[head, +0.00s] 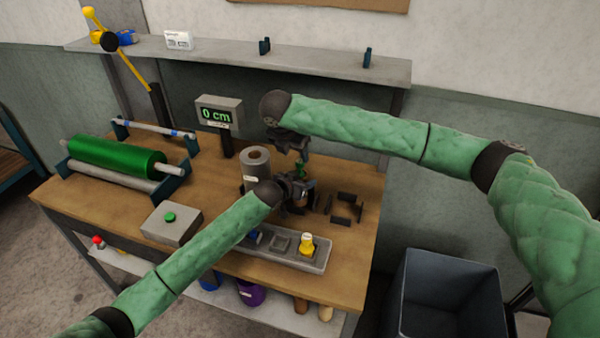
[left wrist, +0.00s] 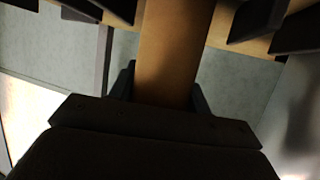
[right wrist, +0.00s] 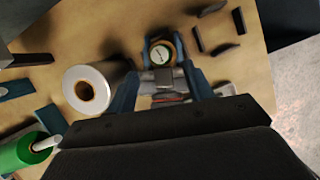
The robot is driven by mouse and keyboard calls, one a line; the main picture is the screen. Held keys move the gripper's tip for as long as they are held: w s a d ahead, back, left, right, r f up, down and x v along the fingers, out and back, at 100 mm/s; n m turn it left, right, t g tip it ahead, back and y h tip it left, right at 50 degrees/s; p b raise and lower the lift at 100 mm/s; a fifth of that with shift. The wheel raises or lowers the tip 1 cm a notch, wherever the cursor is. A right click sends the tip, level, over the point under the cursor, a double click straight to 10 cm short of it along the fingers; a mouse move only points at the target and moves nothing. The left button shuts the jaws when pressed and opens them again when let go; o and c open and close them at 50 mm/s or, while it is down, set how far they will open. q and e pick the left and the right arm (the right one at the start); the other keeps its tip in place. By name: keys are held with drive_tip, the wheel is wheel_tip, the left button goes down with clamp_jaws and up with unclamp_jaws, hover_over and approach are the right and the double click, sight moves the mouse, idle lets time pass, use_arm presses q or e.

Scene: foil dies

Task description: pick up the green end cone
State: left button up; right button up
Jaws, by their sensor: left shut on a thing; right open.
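The green end cone (head: 300,169) shows in the head view as a small green piece just below my right gripper (head: 302,157). My right gripper is open and points down, with its fingers apart in the right wrist view (right wrist: 165,90). A round end with a pale centre (right wrist: 162,57) lies just beyond its fingertips; I cannot tell if that is the cone's top. My left gripper (head: 297,188) is shut on a tan cylinder (left wrist: 175,50), which shows between its fingers in the left wrist view. The grippers hide much of the cone and cylinder.
A grey rack (head: 270,255) holds a yellow piece (head: 307,244) and a blue piece (head: 255,237). A silver roll (head: 255,163) stands close left of the grippers. Dark small blocks (head: 345,207) lie to the right. A green roller (head: 115,157) and display (head: 218,112) stand left.

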sight(299, 161)
drive_tip(key=shift+x, duration=4.05)
drive_tip(key=shift+w+d+r, duration=0.1)
drive_tip(key=shift+w+d, duration=0.05)
drive_tip(key=c, duration=1.1)
drive_tip(key=shift+r, duration=0.1)
wheel_tip(299, 161, up, 10)
drive_tip(key=shift+f, duration=0.1)
use_arm(q)
drive_tip(key=o, duration=1)
drive_tip(key=shift+o, duration=0.2)
drive_tip(key=shift+s, duration=0.1)
